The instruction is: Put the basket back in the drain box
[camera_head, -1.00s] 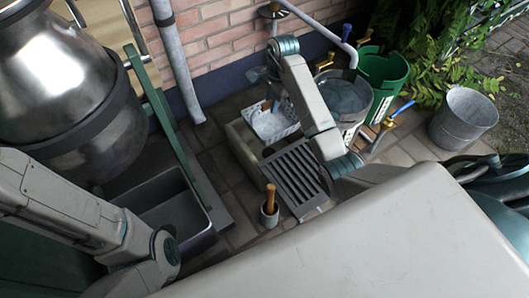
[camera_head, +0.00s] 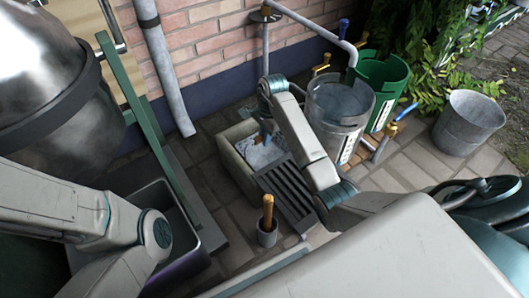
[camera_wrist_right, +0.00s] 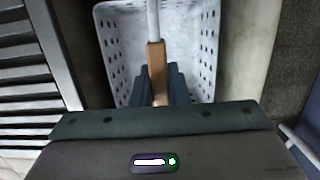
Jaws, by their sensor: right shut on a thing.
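The white perforated basket (camera_head: 258,156) is inside the pale drain box (camera_head: 232,163), low between its walls. In the right wrist view the basket (camera_wrist_right: 115,50) shows its holed sides and a thin upright rod ending in a wooden grip (camera_wrist_right: 157,60). My right gripper (camera_wrist_right: 160,86) is shut around this grip, above the basket. In the head view the right gripper (camera_head: 264,137) is small and partly covered by my arm. Whether the basket rests on the box's floor cannot be seen. My left arm shows at the left, but its gripper is out of view.
A dark slatted grate (camera_head: 286,190) lies at the near side of the box. A cup with a wooden-handled tool (camera_head: 267,233) stands in front. A clear water bucket (camera_head: 338,112), a green bucket (camera_head: 382,85) and a metal pail (camera_head: 467,122) stand right. A brick wall is behind.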

